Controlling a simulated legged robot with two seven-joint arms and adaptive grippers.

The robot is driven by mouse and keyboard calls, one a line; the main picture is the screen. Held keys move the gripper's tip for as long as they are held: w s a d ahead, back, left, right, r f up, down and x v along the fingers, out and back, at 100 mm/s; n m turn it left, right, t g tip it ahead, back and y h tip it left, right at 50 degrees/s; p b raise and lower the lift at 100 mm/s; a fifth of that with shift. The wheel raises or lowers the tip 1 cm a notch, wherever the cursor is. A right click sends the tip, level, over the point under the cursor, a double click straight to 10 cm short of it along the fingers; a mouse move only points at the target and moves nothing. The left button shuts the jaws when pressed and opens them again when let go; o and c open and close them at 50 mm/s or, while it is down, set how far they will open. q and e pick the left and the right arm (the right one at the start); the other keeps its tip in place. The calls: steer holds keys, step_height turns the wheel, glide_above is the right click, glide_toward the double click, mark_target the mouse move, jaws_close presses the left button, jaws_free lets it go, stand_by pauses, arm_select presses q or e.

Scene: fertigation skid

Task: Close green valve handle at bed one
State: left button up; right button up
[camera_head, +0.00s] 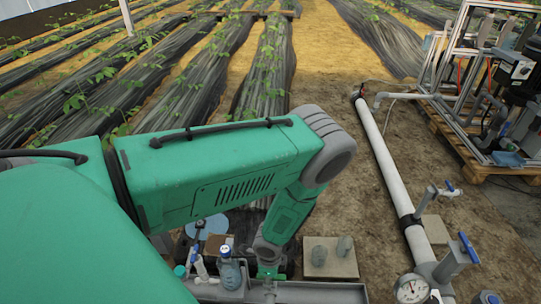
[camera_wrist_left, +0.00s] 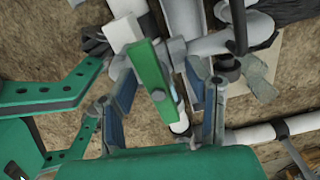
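The green valve handle (camera_wrist_left: 150,78) shows in the left wrist view as a flat green bar over pale pipe fittings. My left gripper (camera_wrist_left: 168,95) is open, with one finger on each side of the handle. Gaps show between the fingers and the bar, and I cannot tell whether either touches it. In the head view my green left arm reaches across from the left and bends down to the gripper (camera_head: 268,283) at the bottom. There I cannot make out the handle clearly behind the wrist.
More valves (camera_head: 467,247) and a round gauge (camera_head: 411,289) are at lower right. A white pipe (camera_head: 385,165) runs along the soil. A framed skid (camera_head: 470,90) on a pallet stands at upper right.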

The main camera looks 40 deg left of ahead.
arm_select(q)
steer(key=r+p, duration=0.8)
steer(key=r, duration=0.2)
steer(key=shift+d+r, duration=0.15)
steer(key=shift+d, duration=0.05)
